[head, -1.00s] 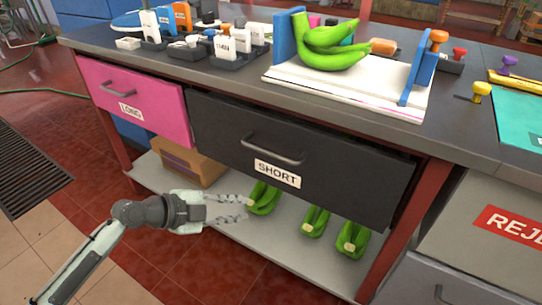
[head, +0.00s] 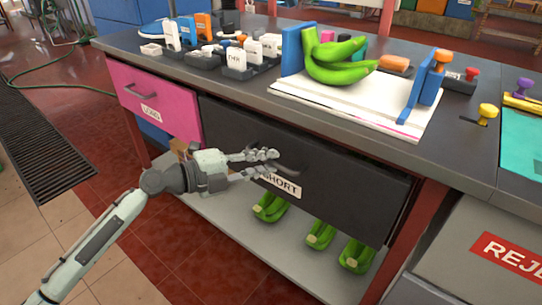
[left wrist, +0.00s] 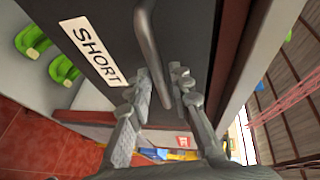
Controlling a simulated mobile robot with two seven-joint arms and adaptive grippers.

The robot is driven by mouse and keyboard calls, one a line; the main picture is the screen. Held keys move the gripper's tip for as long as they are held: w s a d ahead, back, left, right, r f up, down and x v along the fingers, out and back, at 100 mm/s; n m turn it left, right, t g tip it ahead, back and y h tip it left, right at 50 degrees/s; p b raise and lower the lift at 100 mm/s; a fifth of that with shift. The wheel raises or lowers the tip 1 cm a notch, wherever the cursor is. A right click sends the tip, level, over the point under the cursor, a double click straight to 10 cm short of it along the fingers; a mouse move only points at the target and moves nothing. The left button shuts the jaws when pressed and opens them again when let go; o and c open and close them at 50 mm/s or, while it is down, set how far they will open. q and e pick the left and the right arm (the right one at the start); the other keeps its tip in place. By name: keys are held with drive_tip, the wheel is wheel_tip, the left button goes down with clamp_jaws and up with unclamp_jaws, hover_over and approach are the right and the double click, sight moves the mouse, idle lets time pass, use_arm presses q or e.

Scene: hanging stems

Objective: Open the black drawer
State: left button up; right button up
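The black drawer (head: 350,190) with the SHORT label (head: 281,186) is under the worktop and looks closed. Its grey bar handle (head: 290,168) is partly hidden behind my left gripper (head: 271,162) in the head view. The left gripper is open at the handle, with its fingers apart. In the left wrist view the drawer front (left wrist: 190,25) fills the top. There the handle (left wrist: 151,45) runs down between the two fingers of the left gripper (left wrist: 168,85). I cannot tell whether they touch it. My right gripper is not in view.
A pink drawer (head: 165,105) labelled LONG is to the left. Green bananas (head: 338,65) rest on a white board on the worktop (head: 220,88). Several green bunches lie on the shelf (head: 225,212) below the black drawer. A red table leg (head: 412,235) stands to the right.

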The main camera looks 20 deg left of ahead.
use_arm(q)
drive_tip(key=shift+x, duration=0.85)
clamp_jaws()
